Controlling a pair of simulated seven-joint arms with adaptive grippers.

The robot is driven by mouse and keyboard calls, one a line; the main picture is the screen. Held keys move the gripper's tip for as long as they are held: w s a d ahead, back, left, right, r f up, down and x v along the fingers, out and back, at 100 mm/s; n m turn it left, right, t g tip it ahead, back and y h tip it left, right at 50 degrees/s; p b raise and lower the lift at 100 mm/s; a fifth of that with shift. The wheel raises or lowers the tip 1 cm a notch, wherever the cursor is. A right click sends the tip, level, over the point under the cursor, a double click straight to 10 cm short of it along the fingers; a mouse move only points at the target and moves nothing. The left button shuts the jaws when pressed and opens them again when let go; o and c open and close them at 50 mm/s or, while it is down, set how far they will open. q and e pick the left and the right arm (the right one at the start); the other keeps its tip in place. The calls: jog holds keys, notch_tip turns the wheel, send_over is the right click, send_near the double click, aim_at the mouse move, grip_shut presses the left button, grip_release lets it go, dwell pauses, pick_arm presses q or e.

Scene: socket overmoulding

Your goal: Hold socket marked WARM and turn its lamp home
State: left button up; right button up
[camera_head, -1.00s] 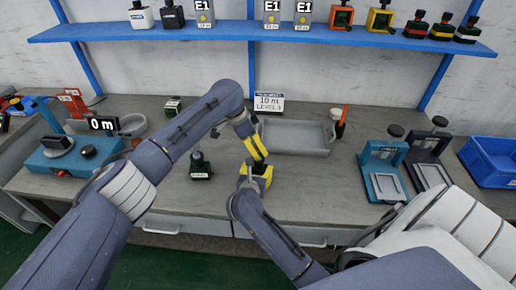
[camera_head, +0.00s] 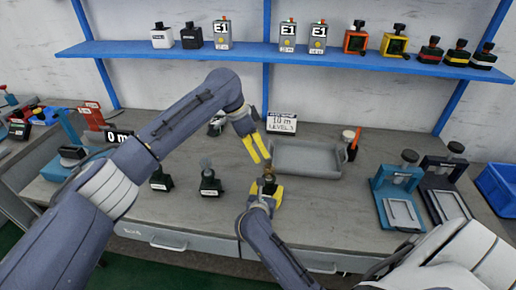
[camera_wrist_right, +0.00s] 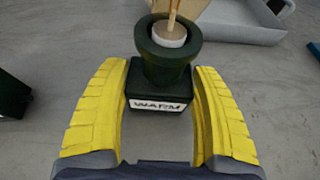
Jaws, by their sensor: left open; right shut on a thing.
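The dark green socket marked WARM (camera_wrist_right: 165,72) stands between the yellow fingers of my right gripper (camera_wrist_right: 160,120), its label facing the right wrist camera. My right gripper (camera_head: 266,192) is shut on the socket, over the front middle of the bench. A lamp (camera_wrist_right: 169,36) with a pale collar and thin orange lines stands in the socket's mouth; I cannot tell how deep it sits. In the head view the lamp's top (camera_head: 268,174) shows as a small brownish shape. My left gripper (camera_head: 257,149) is open just above the lamp, apart from it.
Two dark sockets (camera_head: 160,181) (camera_head: 210,183) stand left of my right gripper. A grey tray (camera_head: 305,163) lies behind, with a level sign (camera_head: 282,122). Teal and dark fixtures (camera_head: 396,200) (camera_head: 445,190) and a blue bin (camera_head: 498,188) stand right. A blue shelf (camera_head: 250,52) runs above.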

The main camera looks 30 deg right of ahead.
jog(key=o, duration=1.4)
jog(key=shift+s+a, duration=0.1)
